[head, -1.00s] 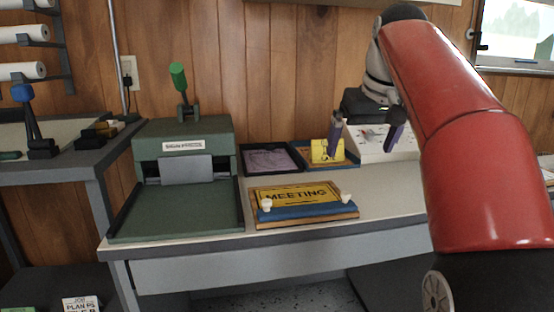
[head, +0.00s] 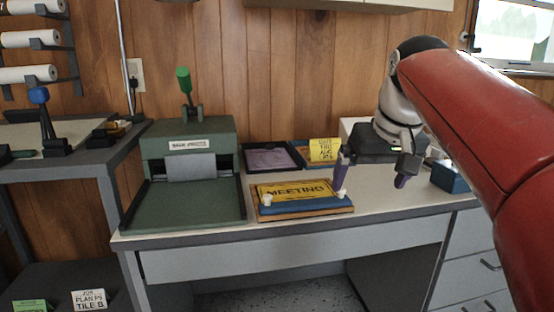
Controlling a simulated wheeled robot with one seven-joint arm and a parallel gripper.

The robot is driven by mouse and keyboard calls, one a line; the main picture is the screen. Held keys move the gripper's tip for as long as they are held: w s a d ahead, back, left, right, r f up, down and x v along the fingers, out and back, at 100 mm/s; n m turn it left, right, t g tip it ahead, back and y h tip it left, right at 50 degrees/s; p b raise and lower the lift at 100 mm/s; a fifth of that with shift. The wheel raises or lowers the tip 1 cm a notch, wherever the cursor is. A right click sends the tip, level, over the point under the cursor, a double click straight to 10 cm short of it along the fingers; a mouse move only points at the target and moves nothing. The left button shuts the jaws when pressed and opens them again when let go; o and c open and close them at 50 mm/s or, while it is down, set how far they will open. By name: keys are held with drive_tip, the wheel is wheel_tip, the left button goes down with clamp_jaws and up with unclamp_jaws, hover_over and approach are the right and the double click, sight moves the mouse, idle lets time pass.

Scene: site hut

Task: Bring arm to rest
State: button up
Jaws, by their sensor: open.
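My gripper (head: 371,175) is open and empty, with its two purple-tipped fingers spread apart. It hangs above the desk just right of the yellow MEETING sign. The left finger shows close to the sign's right-hand white knob; I cannot tell whether they touch. My red arm reaches in from the right side of the head view and hides part of the desk's right end.
The MEETING sign (head: 290,190) lies on a blue and wooden board on the desk (head: 390,205). A green press (head: 188,150) with a green-knobbed lever stands left. A dark tray (head: 270,158), a yellow note (head: 323,150) and a blue box (head: 450,177) are also on the desk.

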drive_tip(key=s+a+f+m+p, duration=0.1)
drive_tip(key=s+f+p, duration=0.1)
drive_tip(key=s+f, duration=1.6)
wheel_tip(320, 180, down, 2)
drive_tip(key=shift+s+f+t+h, duration=0.1)
drive_tip(key=shift+s+t+h, duration=0.1)
drive_tip(key=shift+t+h, duration=0.2)
drive_tip(key=shift+c, duration=0.3)
